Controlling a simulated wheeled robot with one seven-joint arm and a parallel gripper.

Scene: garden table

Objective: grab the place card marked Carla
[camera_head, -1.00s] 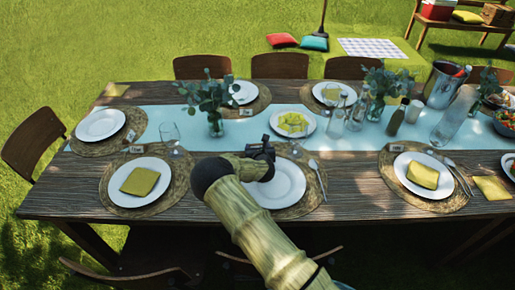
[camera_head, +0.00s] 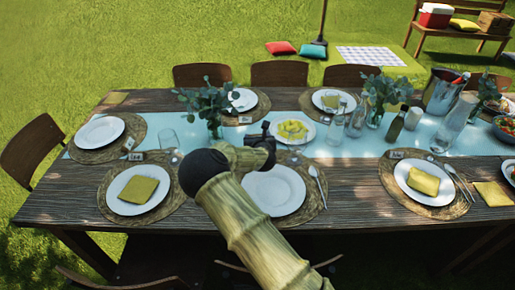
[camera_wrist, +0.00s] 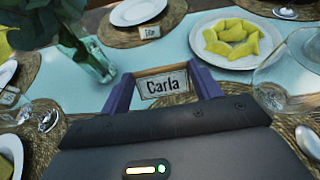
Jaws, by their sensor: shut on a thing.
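The place card marked Carla (camera_wrist: 167,85) is between the two fingers of my gripper (camera_wrist: 165,92) in the wrist view. In the head view my gripper (camera_head: 262,140) is above the far edge of the middle near place setting, beyond an empty white plate (camera_head: 274,190). The card itself is hidden there behind my arm and gripper. I cannot tell whether the card touches the table.
A wine glass (camera_wrist: 273,84) stands close to the right of my gripper, and a glass vase (camera_wrist: 92,62) to the left. A plate of yellow food (camera_head: 293,131) lies beyond on the pale blue runner (camera_head: 340,145). Another place card (camera_wrist: 150,32) stands across the table.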

